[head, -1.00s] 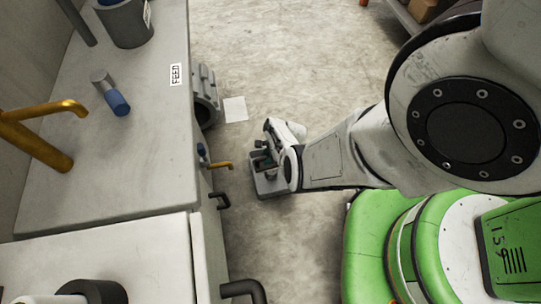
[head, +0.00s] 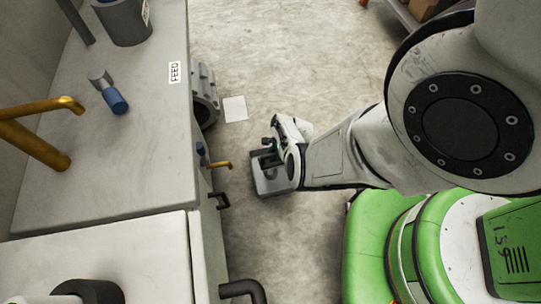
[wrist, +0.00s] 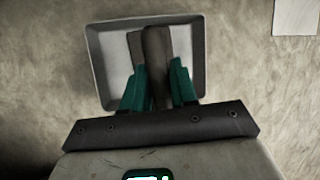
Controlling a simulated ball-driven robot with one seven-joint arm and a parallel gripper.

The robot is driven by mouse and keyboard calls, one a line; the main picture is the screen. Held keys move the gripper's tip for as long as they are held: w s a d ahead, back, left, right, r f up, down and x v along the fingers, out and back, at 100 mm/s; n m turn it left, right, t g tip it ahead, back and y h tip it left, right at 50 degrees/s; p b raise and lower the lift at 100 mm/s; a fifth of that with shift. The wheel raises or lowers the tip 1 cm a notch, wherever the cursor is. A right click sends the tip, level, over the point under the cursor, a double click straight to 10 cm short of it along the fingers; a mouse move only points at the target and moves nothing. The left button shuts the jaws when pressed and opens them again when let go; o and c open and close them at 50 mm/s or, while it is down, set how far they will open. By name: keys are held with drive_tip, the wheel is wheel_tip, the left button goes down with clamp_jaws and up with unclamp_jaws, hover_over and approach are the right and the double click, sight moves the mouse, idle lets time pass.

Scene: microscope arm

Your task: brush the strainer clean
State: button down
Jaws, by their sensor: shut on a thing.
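My gripper (wrist: 157,88) has teal fingers shut on a dark, long thing, perhaps the brush (wrist: 157,45), which points away from the wrist. In the wrist view it overlaps a shallow grey tray (wrist: 98,60). A second dark shape shows just left of it; I cannot tell if it is part of the same thing. In the head view my gripper (head: 268,157) is over the tray (head: 272,188), low by the floor. Contact with the tray is not clear. I cannot identify the strainer for certain; a ribbed grey cylinder (head: 206,92) sits at the cabinet's side.
A grey cabinet or tank with a FEED label (head: 174,72) stands at the left. A yellow tap (head: 220,165) and dark handles (head: 222,200) stick out from its side. A white sheet (head: 235,108) lies on the floor. Open floor lies beyond the tray.

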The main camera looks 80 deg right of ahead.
drive_tip(key=shift+s, duration=0.25)
drive_tip(key=shift+w, duration=0.1)
drive_tip(key=shift+w+a+p, duration=0.2)
drive_tip(key=shift+w+a, duration=0.15)
drive_tip(key=shift+w, duration=0.3)
drive_tip(key=shift+w+a+p, duration=0.2)
drive_tip(key=shift+w+a, duration=0.1)
drive_tip(key=shift+w, duration=0.35)
drive_tip(key=shift+s+d, duration=0.1)
drive_tip(key=shift+s+d+b, duration=0.2)
drive_tip(key=shift+s+d, duration=0.1)
drive_tip(key=shift+s, duration=0.35)
drive_tip(key=shift+s+d+b, duration=0.2)
drive_tip(key=shift+s+d, duration=0.1)
drive_tip(key=shift+s, duration=0.35)
wheel_tip(320, 180, up, 7)
drive_tip(key=p, duration=0.7)
